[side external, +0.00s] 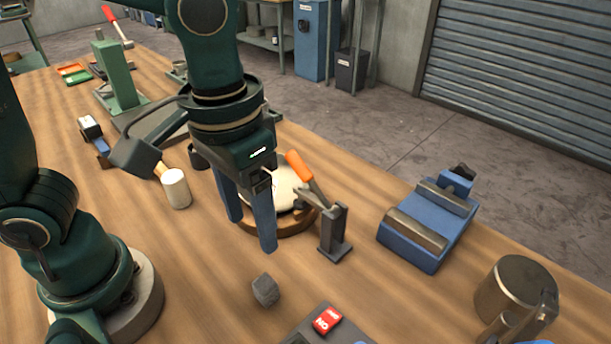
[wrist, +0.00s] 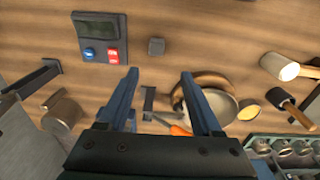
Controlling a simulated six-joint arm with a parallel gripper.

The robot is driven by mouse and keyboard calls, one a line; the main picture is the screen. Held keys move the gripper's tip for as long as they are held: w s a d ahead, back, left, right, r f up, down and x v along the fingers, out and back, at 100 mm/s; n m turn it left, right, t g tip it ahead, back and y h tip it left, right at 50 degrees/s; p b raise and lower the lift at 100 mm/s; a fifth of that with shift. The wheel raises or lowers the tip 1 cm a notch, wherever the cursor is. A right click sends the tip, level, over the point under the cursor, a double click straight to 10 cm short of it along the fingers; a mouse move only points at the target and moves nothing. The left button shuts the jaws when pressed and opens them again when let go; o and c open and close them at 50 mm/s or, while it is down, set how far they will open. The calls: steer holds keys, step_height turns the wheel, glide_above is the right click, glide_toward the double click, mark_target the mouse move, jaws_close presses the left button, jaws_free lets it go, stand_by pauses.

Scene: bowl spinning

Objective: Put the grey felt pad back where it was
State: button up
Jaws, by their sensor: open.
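The grey felt pad (side external: 266,290) is a small dark grey block lying on the wooden table, in front of the round wooden ring. It also shows in the wrist view (wrist: 156,46), beyond the fingertips and roughly centred between them. My gripper (side external: 250,232) is open and points down, with nothing between its blue fingers (wrist: 158,75). It hangs above the table by the ring, apart from the pad. A pale bowl (side external: 282,187) sits in the wooden ring (side external: 292,226), partly hidden by my fingers.
A control box with a red button (side external: 327,320) lies at the front; its display (wrist: 97,25) shows in the wrist view. A blue vise (side external: 430,225) and a metal cylinder (side external: 515,285) are to the right. A mallet (side external: 175,188) lies left. Bare table surrounds the pad.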

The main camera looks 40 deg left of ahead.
steer(key=s+a+r+t, duration=0.1)
steer(key=a+r+t, duration=0.1)
steer(key=a+t, duration=0.3)
steer(key=shift+s+a, duration=0.4)
steer(key=shift+a, duration=1.85)
